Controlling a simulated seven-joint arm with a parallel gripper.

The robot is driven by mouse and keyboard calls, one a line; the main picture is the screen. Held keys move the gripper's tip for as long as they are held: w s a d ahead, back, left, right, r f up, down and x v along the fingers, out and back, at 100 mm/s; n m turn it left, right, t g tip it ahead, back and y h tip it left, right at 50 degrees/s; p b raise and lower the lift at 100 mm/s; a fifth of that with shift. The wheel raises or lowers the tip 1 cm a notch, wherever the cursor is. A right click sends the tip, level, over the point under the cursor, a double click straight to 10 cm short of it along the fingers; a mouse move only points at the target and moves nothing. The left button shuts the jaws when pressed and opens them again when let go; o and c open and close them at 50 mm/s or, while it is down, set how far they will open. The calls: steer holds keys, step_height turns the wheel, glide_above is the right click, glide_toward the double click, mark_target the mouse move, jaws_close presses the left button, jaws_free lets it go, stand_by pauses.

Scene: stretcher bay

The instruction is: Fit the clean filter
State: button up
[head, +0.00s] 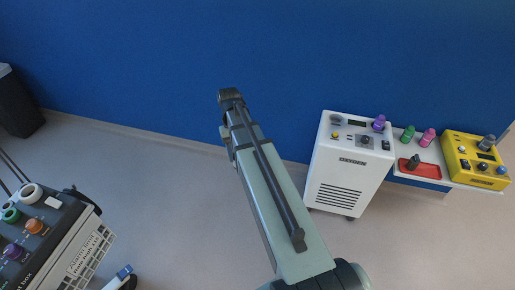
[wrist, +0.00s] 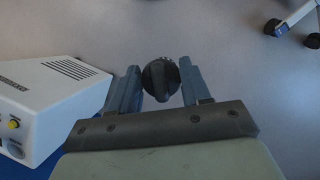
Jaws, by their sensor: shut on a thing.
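In the wrist view my gripper (wrist: 161,80) is shut on a dark, round, knob-like part (wrist: 160,78), with a finger on each side. I cannot tell whether this part is the clean filter. In the head view my arm reaches up from the bottom, and the fingers and held part cannot be made out. A white oxygen machine (head: 341,178) stands right of my arm, with a purple piece (head: 379,122) on its top. It also shows at the left of the wrist view (wrist: 62,104). The held part is apart from it, over the floor.
A shelf (head: 441,183) holds green (head: 408,133) and pink (head: 428,138) pieces, a red tray (head: 428,170) with a dark piece, and a yellow device (head: 475,158). A dark cart (head: 55,243) stands lower left, a black bin (head: 20,108) upper left. The middle floor is clear.

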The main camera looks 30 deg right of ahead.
steer(key=w+a+n, duration=0.1)
steer(key=a+n, duration=0.1)
steer(key=a, duration=0.8)
steer(key=d+f+m+t+y, duration=0.1)
steer(key=d+f+m, duration=0.15)
steer(key=d, duration=2.15)
steer(key=d+f+m+y, duration=0.1)
steer(key=d+m, duration=0.3)
steer(key=d, duration=2)
steer(key=w+d+n+t+h, duration=0.1)
steer(key=w+d+n+h, duration=0.2)
steer(key=d+n, duration=0.7)
steer(key=w+d+n+t+h, duration=0.1)
steer(key=w+d+n+h, duration=0.3)
steer(key=d+n, duration=0.6)
steer(key=shift+w+d+f+n, duration=0.35)
steer(key=shift+w+d+f, duration=0.15)
steer(key=shift+d, duration=0.2)
steer(key=shift+f, duration=2.8)
